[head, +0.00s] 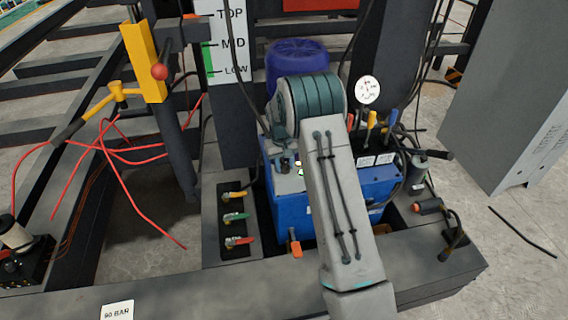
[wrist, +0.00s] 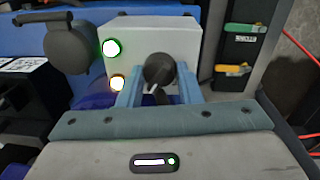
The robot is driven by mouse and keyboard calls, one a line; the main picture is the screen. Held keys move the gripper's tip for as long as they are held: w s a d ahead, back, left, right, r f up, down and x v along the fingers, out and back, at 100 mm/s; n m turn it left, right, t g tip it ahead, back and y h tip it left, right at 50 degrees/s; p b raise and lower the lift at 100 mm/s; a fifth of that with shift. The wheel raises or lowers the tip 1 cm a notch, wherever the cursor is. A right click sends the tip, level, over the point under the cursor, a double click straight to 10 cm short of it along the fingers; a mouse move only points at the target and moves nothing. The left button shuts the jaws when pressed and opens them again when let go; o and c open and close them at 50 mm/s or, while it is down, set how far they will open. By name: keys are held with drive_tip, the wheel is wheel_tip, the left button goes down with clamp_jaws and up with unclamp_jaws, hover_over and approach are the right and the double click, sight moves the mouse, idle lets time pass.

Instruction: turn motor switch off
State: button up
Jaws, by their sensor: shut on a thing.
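The motor switch is a round black knob (wrist: 158,68) with a pale pointer mark, on the face of a light grey box (wrist: 185,42) in the wrist view. My gripper (wrist: 157,84) has its two blue fingers on either side of the knob and is shut on it. The pointer mark slants down and to the left in the picture. A green-ringed lamp (wrist: 112,48) and an orange-ringed lamp (wrist: 117,83) glow left of the knob. In the head view my arm hides the gripper, and the grey box (head: 287,180) shows only partly.
The blue power unit (head: 290,215) carries a ribbed green motor (head: 312,100) and a pressure gauge (head: 368,90). Yellow, green and red valve handles (head: 236,217) stand to the left. Hoses and cables hang close around. A grey cabinet (head: 515,90) stands at the right.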

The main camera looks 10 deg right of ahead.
sight(285, 166)
drive_tip(key=n, duration=0.3)
drive_tip(key=shift+n, duration=0.4)
drive_tip(key=n+p, duration=0.1)
drive_tip(key=n, duration=0.2)
drive_tip(key=shift+s+n+t, duration=0.1)
drive_tip(key=shift+n+t, duration=0.2)
drive_tip(key=n+p, duration=0.1)
drive_tip(key=n, duration=0.2)
drive_tip(key=shift+r+n, duration=0.1)
drive_tip(key=shift+n, duration=0.2)
drive_tip(key=shift+n+y+p, duration=0.3)
drive_tip(key=shift+n+p, duration=0.25)
drive_tip(key=shift+n, duration=1.25)
drive_tip(key=o, duration=1)
drive_tip(key=shift+c, duration=0.2)
wheel_tip(285, 166, up, 14)
drive_tip(key=s+p, duration=0.1)
drive_tip(key=shift+f+p, duration=0.2)
drive_tip(key=shift+p, duration=0.1)
